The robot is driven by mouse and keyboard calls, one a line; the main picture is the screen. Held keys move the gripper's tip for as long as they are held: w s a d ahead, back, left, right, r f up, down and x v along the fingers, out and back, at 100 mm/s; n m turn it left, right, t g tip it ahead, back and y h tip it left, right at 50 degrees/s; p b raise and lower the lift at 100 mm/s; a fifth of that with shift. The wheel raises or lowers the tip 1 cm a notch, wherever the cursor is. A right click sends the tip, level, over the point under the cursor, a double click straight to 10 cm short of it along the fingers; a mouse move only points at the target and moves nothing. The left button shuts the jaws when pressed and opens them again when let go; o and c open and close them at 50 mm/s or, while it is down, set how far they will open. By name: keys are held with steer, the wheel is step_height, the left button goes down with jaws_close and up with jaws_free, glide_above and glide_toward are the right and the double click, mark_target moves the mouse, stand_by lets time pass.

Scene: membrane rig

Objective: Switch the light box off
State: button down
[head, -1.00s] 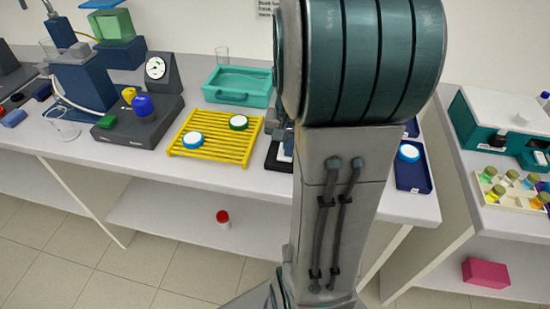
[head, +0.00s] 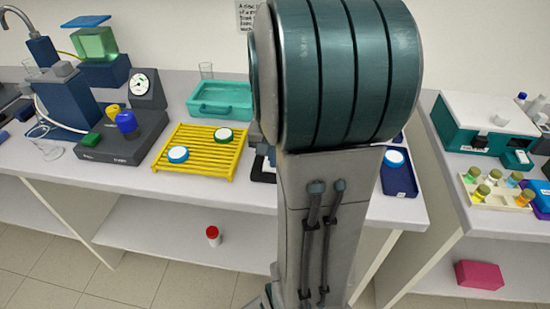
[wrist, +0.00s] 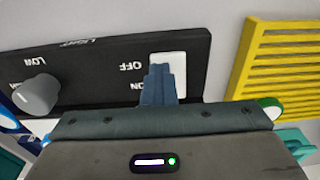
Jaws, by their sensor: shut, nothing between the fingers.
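The light box (wrist: 215,32) is a dark panel in the wrist view, with its lettering upside down. It carries a white rocker switch (wrist: 180,62) beside the words OFF and ON, and a grey knob (wrist: 37,94) near LOW. My gripper (wrist: 160,68) is shut and empty, its blue-grey fingertips overlapping the lower middle of the switch. I cannot tell whether they touch it or which way the rocker is tipped. In the head view my arm hides the gripper and most of the light box; only a dark edge (head: 263,168) shows.
A yellow rack (head: 200,152) with round-lidded dishes lies left of my arm, and it is close by in the wrist view (wrist: 285,55). A teal tray (head: 220,105) stands behind it. A blue tray (head: 400,182) with a dish is to the right.

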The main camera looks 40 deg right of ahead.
steer(key=shift+w+r+p, duration=0.15)
steer(key=shift+p, duration=0.3)
step_height(320, 180, up, 14)
steer(key=s+a+p, duration=0.2)
steer(key=shift+s+f+p, duration=0.15)
steer(key=shift+f+p, duration=0.1)
steer(key=shift+p, duration=0.05)
steer(key=s+a+f+n+t, duration=0.1)
steer(key=s+a+f+n, duration=0.1)
steer(key=a, duration=0.5)
steer(key=s+a+f+n+t, duration=0.1)
steer(key=s+a+f+n, duration=0.2)
steer(key=a+n, duration=0.3)
steer(key=shift+s+a+n+y, duration=0.35)
steer(key=shift+s+a, duration=0.2)
steer(key=shift+a, duration=0.5)
steer(key=shift+f, duration=0.1)
